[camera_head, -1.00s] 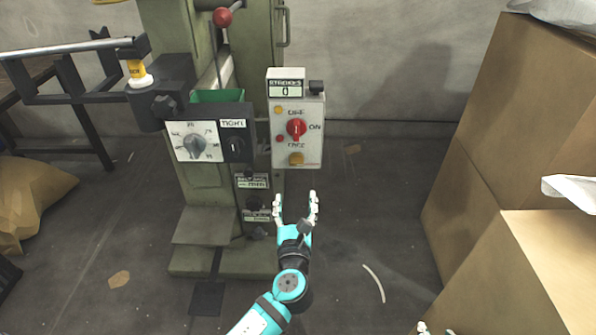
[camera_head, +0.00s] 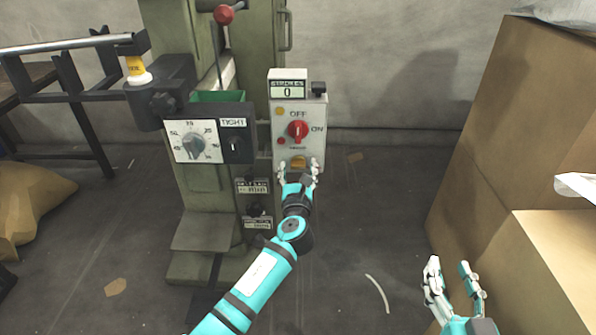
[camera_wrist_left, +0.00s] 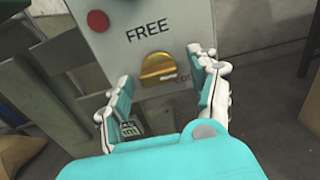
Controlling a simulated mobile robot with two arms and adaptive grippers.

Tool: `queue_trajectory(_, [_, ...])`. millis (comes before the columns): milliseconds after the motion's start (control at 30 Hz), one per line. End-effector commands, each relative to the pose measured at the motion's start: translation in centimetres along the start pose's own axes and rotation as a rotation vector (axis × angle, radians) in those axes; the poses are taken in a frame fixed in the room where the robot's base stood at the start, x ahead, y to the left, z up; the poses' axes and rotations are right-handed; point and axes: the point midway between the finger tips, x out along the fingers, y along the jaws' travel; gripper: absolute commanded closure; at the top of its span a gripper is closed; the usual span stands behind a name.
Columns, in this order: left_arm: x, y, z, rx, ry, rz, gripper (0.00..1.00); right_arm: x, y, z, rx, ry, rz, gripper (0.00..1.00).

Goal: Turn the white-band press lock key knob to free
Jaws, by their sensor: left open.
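The gold lock key knob (camera_head: 299,160) is low on the grey control panel (camera_head: 281,152) of the green press. In the left wrist view the knob (camera_wrist_left: 158,68) sits below the word FREE, its ridge running nearly level. Small reddish lettering beside it is partly hidden. My left gripper (camera_head: 298,169) is open in front of the knob, with its fingertips left and right of it. In the wrist view its fingers (camera_wrist_left: 160,84) frame the knob; I see no clear contact. My right gripper (camera_head: 449,265) is open and empty at the lower right.
Above are a red OFF/ON knob (camera_head: 298,130) and a counter reading 0 (camera_head: 287,90). A dial box (camera_head: 195,142) with a TIGHT switch (camera_head: 236,145) stands left of the panel. Cardboard boxes (camera_head: 490,150) stand at the right.

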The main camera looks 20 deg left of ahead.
Motion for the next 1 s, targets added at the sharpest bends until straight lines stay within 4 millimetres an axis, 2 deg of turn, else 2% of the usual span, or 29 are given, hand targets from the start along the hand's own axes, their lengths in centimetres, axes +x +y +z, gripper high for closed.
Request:
queue_trajectory(133, [-0.02, 0.00, 0.01, 0.000, 0.000, 0.000, 0.38, 0.01, 0.00, 0.00, 0.000, -0.001, 0.000, 0.60])
queue_trajectory(567, [-0.04, 0.01, -0.01, 0.000, 0.000, 0.000, 0.94, 0.01, -0.01, 0.00, 0.000, -0.002, 0.000, 0.60])
queue_trajectory(833, [-0.05, -0.01, -0.02, -0.029, 0.000, 0.000, 0.94, 0.01, -0.02, 0.00, 0.000, -0.001, 0.000, 0.60])
queue_trajectory(1000, [-0.05, -0.06, -0.02, -0.106, 0.000, 0.000, 0.94, 0.01, -0.02, -0.14, 0.001, 0.008, 0.000, 0.60])
